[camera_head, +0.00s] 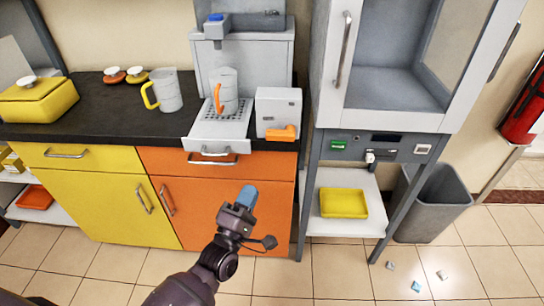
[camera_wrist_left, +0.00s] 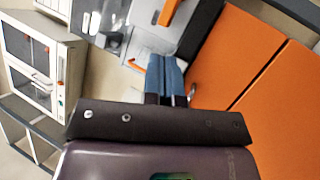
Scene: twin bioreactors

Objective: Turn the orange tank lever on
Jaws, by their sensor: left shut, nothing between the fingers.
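The orange tank lever (camera_head: 283,132) sticks out sideways from the lower front of the white tank (camera_head: 279,104) on the right end of the counter. In the left wrist view, an orange bar (camera_wrist_left: 168,12) shows near the top edge; I cannot tell for certain whether it is the lever. My left gripper (camera_head: 247,196) is in front of the orange cabinet, lower than the lever and to its left, apart from it. Its blue fingers (camera_wrist_left: 166,78) are shut with nothing between them. My right gripper is not in view.
A machine (camera_head: 220,130) with a pulled-out tray stands left of the tank, holding a jug (camera_head: 226,88) with an orange handle. A jug with a yellow handle (camera_head: 168,92) stands further left. A tall cabinet (camera_head: 315,70) rises close right of the tank. Floor in front holds small scraps.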

